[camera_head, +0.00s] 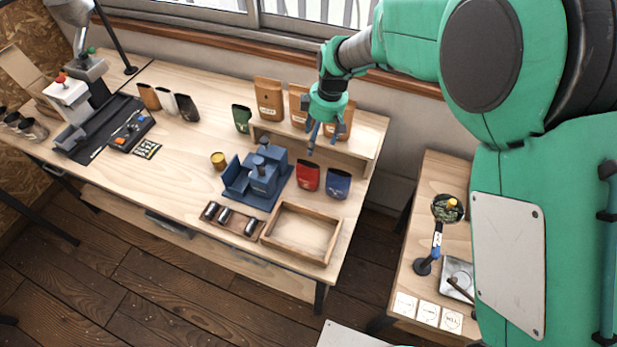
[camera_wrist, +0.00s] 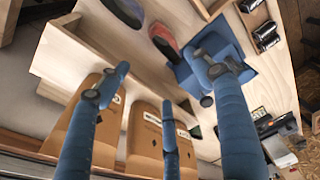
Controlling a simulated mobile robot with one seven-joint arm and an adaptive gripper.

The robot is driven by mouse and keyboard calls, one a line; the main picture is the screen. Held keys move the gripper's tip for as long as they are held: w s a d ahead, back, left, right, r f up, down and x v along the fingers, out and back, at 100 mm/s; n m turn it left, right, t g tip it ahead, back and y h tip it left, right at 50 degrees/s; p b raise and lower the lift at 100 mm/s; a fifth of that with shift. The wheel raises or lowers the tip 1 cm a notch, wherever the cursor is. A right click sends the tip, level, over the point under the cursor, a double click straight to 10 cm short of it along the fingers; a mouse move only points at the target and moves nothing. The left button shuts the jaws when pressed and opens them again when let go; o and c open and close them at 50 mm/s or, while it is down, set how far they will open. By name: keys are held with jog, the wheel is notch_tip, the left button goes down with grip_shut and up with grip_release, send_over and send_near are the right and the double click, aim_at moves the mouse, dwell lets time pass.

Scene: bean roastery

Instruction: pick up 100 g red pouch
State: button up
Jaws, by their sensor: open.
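The red pouch (camera_head: 308,176) stands on the workbench, between the blue grinder-like stand and a dark blue pouch (camera_head: 337,183). It also shows in the wrist view (camera_wrist: 164,43), near the top centre. My gripper (camera_head: 321,138) is open and empty. In the head view it hangs above and behind the red pouch, in front of the shelf with the brown pouches, and is apart from the red pouch. In the wrist view its blue fingers are spread, with the red pouch beyond their tips. The pouch's weight marking is too small to read.
Brown pouches (camera_head: 269,99) stand on the raised shelf behind, close to my gripper. A green pouch (camera_head: 242,119) stands to their left. The blue stand (camera_head: 262,178) is left of the red pouch. A wooden tray (camera_head: 333,236) lies in front.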

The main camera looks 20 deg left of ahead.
aim_at(309, 165)
jog(key=shift+a+f, duration=0.25)
jog(key=shift+a, duration=0.05)
jog(key=shift+f, duration=0.1)
jog(key=f, duration=0.5)
jog(key=a+f, duration=0.1)
jog(key=f, duration=0.2)
jog(key=shift+a, duration=0.1)
jog(key=shift+f, duration=0.15)
jog(key=shift+s+f, duration=0.15)
jog(key=shift+f, duration=0.45)
jog(key=shift+s+a+f+b, duration=0.1)
jog(key=shift+a+f+b, duration=0.1)
jog(key=shift+f, duration=0.8)
jog(key=shift+a+f+b, duration=0.1)
jog(key=shift+a+f, duration=0.1)
jog(key=shift+f, duration=0.75)
